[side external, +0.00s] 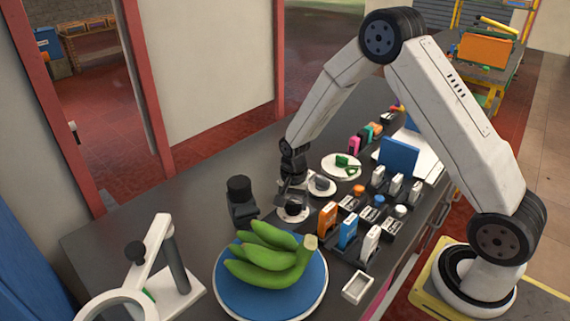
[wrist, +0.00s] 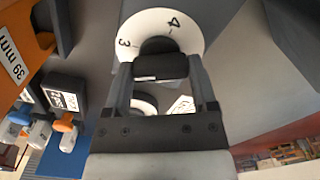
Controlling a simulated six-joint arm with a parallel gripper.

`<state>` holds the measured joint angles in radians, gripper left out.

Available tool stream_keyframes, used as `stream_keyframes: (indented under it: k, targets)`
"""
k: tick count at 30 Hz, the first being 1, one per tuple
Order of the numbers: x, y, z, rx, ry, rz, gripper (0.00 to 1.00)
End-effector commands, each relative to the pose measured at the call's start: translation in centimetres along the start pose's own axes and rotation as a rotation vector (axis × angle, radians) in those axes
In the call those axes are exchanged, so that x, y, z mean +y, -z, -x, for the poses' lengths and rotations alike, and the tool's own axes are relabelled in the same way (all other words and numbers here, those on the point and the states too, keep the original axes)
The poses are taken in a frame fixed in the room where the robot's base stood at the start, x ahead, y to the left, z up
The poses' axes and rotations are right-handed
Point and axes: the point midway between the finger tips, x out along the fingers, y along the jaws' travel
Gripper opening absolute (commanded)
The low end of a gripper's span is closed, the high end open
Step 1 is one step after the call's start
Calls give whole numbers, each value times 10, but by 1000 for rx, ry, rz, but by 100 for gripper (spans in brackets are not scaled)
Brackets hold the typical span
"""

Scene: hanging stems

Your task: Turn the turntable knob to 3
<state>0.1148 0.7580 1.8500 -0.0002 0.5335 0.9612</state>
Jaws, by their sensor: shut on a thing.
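The knob (wrist: 160,66) is black and sits on a white round dial (wrist: 190,30) in the wrist view. The dial shows a 3 at its left and a 4 at its upper right; I cannot tell which mark the knob points to. My gripper (wrist: 156,75) is shut on the knob, one finger on each side. In the side external view my gripper (side external: 291,193) reaches down over the dial, hiding most of it. The turntable (side external: 231,305) is a blue disc with a pale rim, in front of the knob, carrying green bananas (side external: 265,258).
A black upright block (side external: 240,196) stands left of my gripper. Labelled orange, blue and white devices (side external: 348,229) stand close at the right. A white plate (side external: 335,160) with a green item lies behind. A magnifier stand (side external: 165,265) is at front left.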

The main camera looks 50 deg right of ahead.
Motion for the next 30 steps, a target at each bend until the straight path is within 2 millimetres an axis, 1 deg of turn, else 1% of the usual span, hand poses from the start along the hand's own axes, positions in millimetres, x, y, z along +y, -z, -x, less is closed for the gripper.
stream_keyframes:
  k: [9,15,21,30]
  targets:
    - [0,0,1,0,0,-284,15]
    - [0,0,1,0,0,-410,15]
    - [0,0,1,0,0,-477,15]
    - [-1,0,1,0,0,-497,15]
